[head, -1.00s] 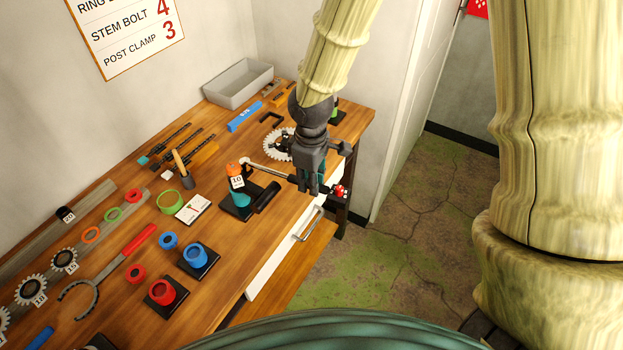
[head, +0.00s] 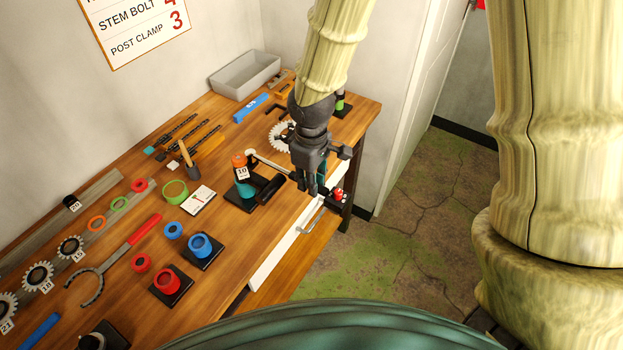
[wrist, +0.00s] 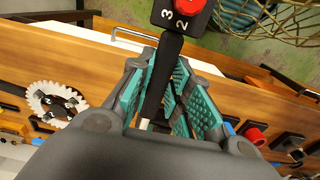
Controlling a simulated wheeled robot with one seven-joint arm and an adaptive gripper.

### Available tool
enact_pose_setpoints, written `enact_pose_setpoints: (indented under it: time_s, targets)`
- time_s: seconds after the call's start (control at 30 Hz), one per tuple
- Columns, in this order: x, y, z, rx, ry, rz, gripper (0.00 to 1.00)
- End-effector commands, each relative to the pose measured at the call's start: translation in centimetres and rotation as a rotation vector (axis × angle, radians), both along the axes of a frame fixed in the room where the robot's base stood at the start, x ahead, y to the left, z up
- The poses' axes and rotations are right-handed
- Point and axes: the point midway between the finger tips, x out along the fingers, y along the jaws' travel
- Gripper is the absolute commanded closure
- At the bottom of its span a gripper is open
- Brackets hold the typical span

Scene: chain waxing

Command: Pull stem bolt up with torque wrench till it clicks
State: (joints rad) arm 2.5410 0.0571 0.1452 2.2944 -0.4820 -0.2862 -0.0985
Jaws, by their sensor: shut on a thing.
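The torque wrench has a silver shaft (head: 275,165) and a dark handle with a red end knob (head: 338,195). Its head (head: 250,155) is just behind an orange-topped teal piece (head: 242,172) tagged 10. I cannot tell whether the head sits on the stem bolt, which I cannot pick out. My gripper (head: 311,190) is shut around the wrench handle near the bench's front edge. In the wrist view the black handle (wrist: 163,75) lies between the teal finger pads, with a 3 and 2 marking and the red knob (wrist: 188,4) beyond.
A dark cylinder (head: 270,188) lies beside the tagged piece. A white chainring (head: 279,136) is behind my gripper. A drawer handle (head: 310,220) is on the bench front below. Cups, gears and tools cover the bench's left. Open floor lies right.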

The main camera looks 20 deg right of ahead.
Motion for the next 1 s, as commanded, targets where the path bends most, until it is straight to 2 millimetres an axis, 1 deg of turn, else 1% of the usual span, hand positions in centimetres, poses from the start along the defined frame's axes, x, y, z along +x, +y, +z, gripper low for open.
enact_pose_setpoints:
  time_s: [0.6, 1.0]
  targets:
    - [-1.4, 2.1, 0.1, 0.000, 0.000, -0.136, 1.00]
    - [-1.5, 2.3, 0.0, 0.001, 0.000, -0.148, 1.00]
